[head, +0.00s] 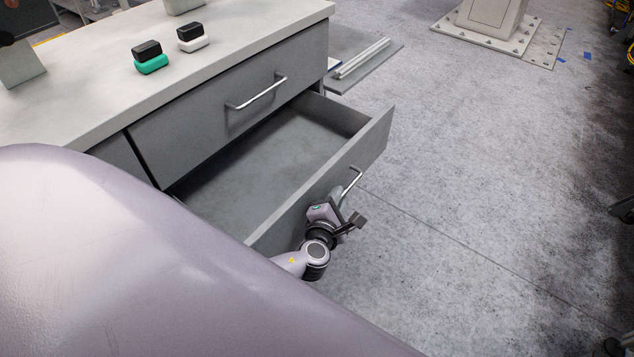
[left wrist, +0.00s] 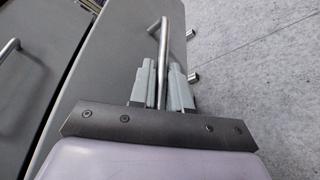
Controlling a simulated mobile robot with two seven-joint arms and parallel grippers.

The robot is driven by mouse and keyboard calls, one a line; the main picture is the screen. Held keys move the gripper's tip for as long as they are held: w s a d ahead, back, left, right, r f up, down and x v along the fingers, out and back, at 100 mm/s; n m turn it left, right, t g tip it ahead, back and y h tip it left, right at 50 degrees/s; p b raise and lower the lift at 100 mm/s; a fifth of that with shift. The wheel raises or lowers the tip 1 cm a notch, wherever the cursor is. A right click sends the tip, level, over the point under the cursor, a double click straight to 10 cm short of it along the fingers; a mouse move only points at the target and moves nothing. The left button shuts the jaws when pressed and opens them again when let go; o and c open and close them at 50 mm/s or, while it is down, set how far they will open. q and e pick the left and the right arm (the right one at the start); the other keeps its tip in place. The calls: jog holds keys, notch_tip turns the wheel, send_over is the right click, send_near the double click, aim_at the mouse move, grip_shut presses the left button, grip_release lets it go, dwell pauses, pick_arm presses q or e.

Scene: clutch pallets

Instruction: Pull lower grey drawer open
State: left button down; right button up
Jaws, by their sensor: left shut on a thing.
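The lower grey drawer (head: 378,133) stands pulled well out from the cabinet and its inside shows empty. Its silver bar handle (head: 352,180) is on the outer front face. My left gripper (head: 343,203) is at the near part of this handle and partly hides it. In the left wrist view the handle (left wrist: 163,52) runs between the two grey fingers of my left gripper (left wrist: 160,88), which are shut on it. The near end of the drawer is hidden behind my own arm. My right gripper does not show.
Above is a shut upper drawer (head: 225,110) with its own handle (head: 258,93). The grey worktop (head: 90,105) carries a black-and-green item (head: 150,60) and a black-and-white item (head: 192,38). The concrete floor (head: 470,170) right of the drawer is clear.

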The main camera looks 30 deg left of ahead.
pick_arm(q)
jog(key=shift+s+d, duration=0.2)
jog(key=shift+d, duration=2.1)
jog(key=c, duration=1.4)
grip_release()
jog(key=shift+c, duration=0.2)
jog(key=p+v, duration=0.2)
jog(key=v, duration=0.5)
jog(key=shift+s, duration=0.1)
